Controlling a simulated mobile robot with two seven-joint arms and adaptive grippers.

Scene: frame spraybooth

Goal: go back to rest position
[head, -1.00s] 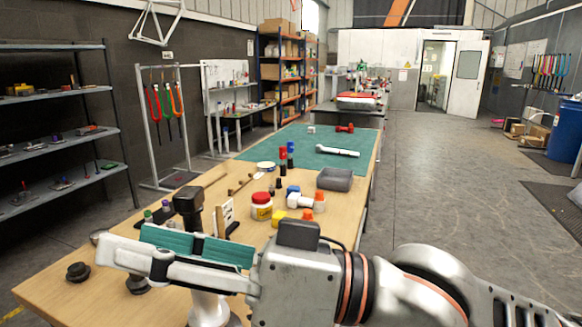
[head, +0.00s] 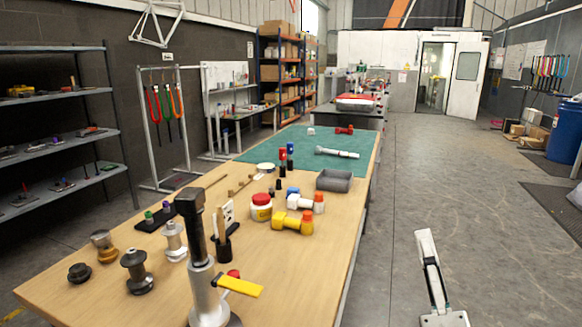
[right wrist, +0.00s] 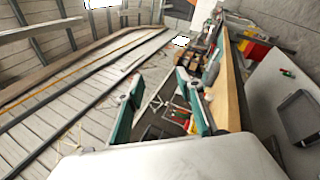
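My right gripper (head: 428,245) is at the lower right of the head view, to the right of the workbench's edge with the floor behind it. It points up in the picture and is seen nearly edge-on. In the right wrist view its two teal-padded fingers (right wrist: 160,92) stand apart with nothing held between them. The wooden workbench (head: 325,240) fills the lower left and middle of the head view.
Yellow dumbbell-like part (head: 292,223), red-lidded jar (head: 261,207) and grey tray (head: 334,180) lie farther back. The floor (head: 455,190) right of the bench is clear.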

